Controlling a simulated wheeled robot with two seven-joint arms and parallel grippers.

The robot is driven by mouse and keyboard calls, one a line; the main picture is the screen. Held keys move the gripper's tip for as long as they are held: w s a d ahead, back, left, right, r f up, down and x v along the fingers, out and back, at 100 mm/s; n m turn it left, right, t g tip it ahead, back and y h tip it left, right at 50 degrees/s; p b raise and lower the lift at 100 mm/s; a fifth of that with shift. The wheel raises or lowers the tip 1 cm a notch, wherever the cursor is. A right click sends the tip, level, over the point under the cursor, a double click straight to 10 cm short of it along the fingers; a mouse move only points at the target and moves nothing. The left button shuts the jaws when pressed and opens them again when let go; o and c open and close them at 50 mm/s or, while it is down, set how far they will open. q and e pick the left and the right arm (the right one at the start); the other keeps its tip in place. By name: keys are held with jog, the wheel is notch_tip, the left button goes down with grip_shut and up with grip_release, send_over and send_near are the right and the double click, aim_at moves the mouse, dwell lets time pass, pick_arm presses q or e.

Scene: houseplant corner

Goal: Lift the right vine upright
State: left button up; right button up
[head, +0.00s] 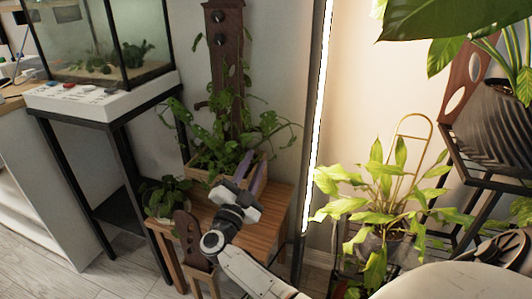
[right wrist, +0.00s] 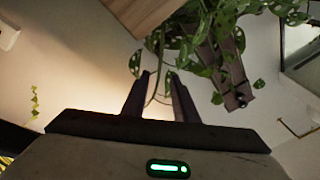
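A leafy climbing plant grows in a wooden planter (head: 262,160) on a small wooden table (head: 272,205), with a tall dark wooden post (head: 226,75) behind it. Its right vine (head: 277,124) spreads out to the right of the post and droops. My right gripper (head: 255,172) is at the planter's front right, fingers pointing up and away. In the right wrist view its two fingers (right wrist: 160,78) stand apart, with a thin green vine stem and leaves (right wrist: 170,79) between or just behind them; contact cannot be told. My left gripper is not in view.
A small potted plant (head: 166,196) and a dark perforated wooden piece (head: 187,236) stand at the table's left. A glass tank (head: 90,45) is farther left. A bright light strip (head: 318,115) and a yellow-green potted plant (head: 385,195) are to the right.

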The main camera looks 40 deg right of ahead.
aim_at(265, 140)
jog(key=b+x, duration=0.2)
jog(key=x, duration=0.8)
jog(key=shift+d, duration=0.15)
grip_shut()
dwell(1.1)
